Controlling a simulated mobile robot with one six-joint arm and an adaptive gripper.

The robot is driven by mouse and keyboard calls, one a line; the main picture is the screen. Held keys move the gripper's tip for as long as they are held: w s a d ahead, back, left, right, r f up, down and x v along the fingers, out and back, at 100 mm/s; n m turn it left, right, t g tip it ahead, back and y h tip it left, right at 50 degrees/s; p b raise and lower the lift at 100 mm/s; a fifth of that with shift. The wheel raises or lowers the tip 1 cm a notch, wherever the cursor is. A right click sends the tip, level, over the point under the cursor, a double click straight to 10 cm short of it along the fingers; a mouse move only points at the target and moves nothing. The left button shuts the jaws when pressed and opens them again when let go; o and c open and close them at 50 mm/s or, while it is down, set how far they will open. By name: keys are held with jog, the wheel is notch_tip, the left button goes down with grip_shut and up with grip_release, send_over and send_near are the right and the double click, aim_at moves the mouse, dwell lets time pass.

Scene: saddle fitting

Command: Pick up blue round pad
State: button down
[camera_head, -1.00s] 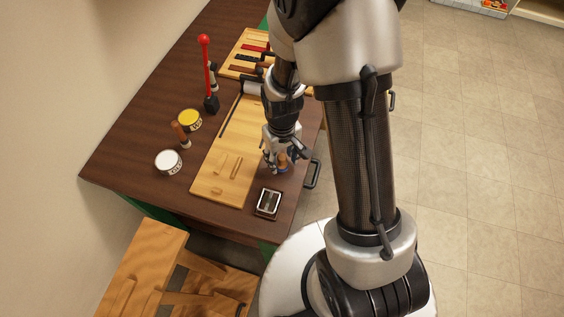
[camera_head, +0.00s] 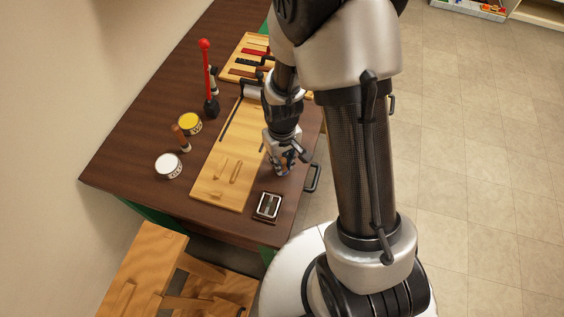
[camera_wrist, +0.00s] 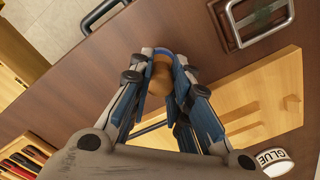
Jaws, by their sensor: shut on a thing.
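The blue round pad (camera_wrist: 161,77) shows in the wrist view as a brown wooden knob with a blue rounded edge behind it, between my fingertips. My gripper (camera_wrist: 160,68) is shut on it, one finger on each side. In the head view my gripper (camera_head: 283,168) is low over the dark table, just right of the light wooden board. The pad is mostly hidden by the fingers there, and I cannot tell whether it touches the table.
A small metal-framed box (camera_head: 267,206) lies near the table's front edge. The wooden board (camera_head: 212,183) carries raised pieces. A white glue tin (camera_head: 168,165), a yellow tin (camera_head: 189,123) and a red-handled tool (camera_head: 207,80) stand left. A handle (camera_head: 313,178) juts from the right edge.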

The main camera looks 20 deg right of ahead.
aim_at(282, 160)
notch_tip(282, 160, up, 20)
jog(key=p, duration=0.5)
jog(key=shift+p, duration=0.35)
